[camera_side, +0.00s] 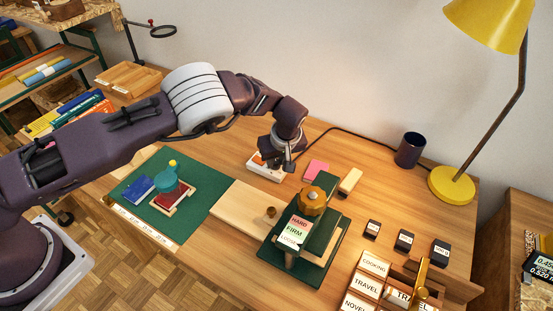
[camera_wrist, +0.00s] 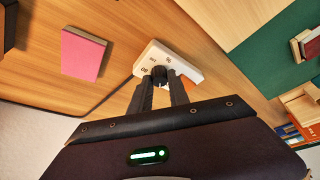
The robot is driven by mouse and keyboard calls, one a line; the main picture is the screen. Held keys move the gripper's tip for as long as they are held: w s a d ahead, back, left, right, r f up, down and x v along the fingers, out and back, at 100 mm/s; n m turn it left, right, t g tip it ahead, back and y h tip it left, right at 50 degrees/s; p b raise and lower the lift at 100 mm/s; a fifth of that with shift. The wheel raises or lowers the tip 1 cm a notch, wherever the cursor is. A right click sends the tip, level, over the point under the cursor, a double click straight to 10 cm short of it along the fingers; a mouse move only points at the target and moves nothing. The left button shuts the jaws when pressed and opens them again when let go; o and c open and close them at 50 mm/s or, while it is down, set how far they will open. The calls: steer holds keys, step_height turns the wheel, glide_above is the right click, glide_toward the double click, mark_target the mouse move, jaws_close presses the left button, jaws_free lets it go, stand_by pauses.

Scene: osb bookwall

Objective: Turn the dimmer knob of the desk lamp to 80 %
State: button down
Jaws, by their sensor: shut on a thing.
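The dimmer of the desk lamp is a small white box (camera_side: 260,170) on the desk, below my wrist in the side view. It also shows in the wrist view (camera_wrist: 183,66), with small dark marks on its top that are too small to read surely, and an orange patch. Its dark round knob (camera_wrist: 159,72) sits between my fingertips. My gripper (camera_wrist: 159,83) points down and is shut on the knob. The knob's pointer cannot be made out. The yellow desk lamp (camera_side: 451,187) stands at the right; whether it is lit is unclear. A dark cable runs between dimmer and lamp.
A pink pad (camera_side: 317,170) and a pale yellow block (camera_side: 350,181) lie right of the dimmer. A dark blue cup (camera_side: 410,150) stands near the wall. A green press (camera_side: 318,235) with an orange knob and a green mat (camera_side: 142,215) are nearer the front.

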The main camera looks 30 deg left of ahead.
steer(key=shift+m, duration=0.3)
steer(key=m+h, duration=0.1)
steer(key=m, duration=0.1)
steer(key=m+t, duration=0.1)
steer(key=m, duration=0.1)
steer(key=shift+s+a+m+h, duration=0.1)
steer(key=shift+a+m+h, duration=0.05)
steer(key=shift+m+h, duration=0.25)
steer(key=m+h, duration=0.1)
steer(key=m, duration=0.3)
steer(key=shift+a+h, duration=0.1)
steer(key=shift+h, duration=0.3)
steer(key=m+h, duration=0.1)
steer(key=m, duration=0.4)
steer(key=shift+a+h, duration=0.1)
steer(key=shift+h, duration=0.3)
steer(key=shift+a+m+g+h, duration=0.1)
steer(key=shift+m+g+h, duration=0.4)
steer(key=shift+m, duration=1.6)
steer(key=c, duration=1.3)
jaws_free()
